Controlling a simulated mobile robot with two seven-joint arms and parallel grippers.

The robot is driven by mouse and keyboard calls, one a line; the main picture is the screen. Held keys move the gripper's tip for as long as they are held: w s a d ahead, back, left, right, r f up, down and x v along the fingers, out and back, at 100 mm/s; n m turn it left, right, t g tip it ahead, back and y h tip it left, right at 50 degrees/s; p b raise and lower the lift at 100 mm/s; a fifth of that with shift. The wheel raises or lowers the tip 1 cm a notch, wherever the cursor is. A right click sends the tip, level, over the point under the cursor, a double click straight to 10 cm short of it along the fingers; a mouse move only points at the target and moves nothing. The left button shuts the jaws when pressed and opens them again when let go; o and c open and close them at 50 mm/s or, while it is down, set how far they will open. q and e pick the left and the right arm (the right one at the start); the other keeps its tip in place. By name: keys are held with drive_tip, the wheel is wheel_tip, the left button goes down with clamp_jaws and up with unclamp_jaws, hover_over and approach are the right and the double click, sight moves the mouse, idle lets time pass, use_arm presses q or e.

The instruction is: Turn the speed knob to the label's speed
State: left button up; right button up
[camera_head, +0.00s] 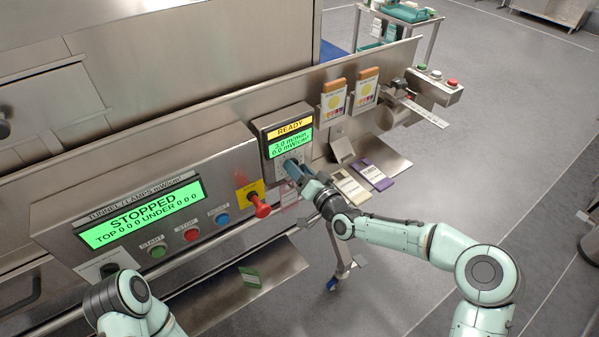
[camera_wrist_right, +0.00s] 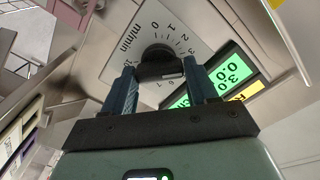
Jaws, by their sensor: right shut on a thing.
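The speed knob (camera_wrist_right: 157,53) is black and sits on a pale dial plate marked m/min with numbers around it. My right gripper (camera_wrist_right: 160,72) has one finger on each side of the knob and is shut on it. In the head view my right gripper (camera_head: 294,172) reaches the lower part of the control box and hides the knob. The speed display (camera_head: 291,141) above it is green and appears to read 3.0 m/min, with a yellow READY strip on top. Label cards (camera_head: 333,99) hang to its right; their print is too small to read. My left gripper is not visible.
The lamp panel (camera_head: 140,213) reads STOPPED, with green, red and blue buttons below. A red emergency knob (camera_head: 262,209) sticks out left of my right gripper. Flat packets (camera_head: 350,187) lie on the ledge to the right. A button box (camera_head: 435,87) stands farther right.

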drive_tip(key=shift+f+m+b, duration=0.2)
drive_tip(key=shift+m+b, duration=2.7)
drive_tip(key=shift+m, duration=0.5)
drive_tip(key=o, duration=1)
drive_tip(key=shift+d, duration=0.1)
drive_tip(key=shift+p+v, duration=0.4)
drive_tip(key=shift+v, duration=6.25)
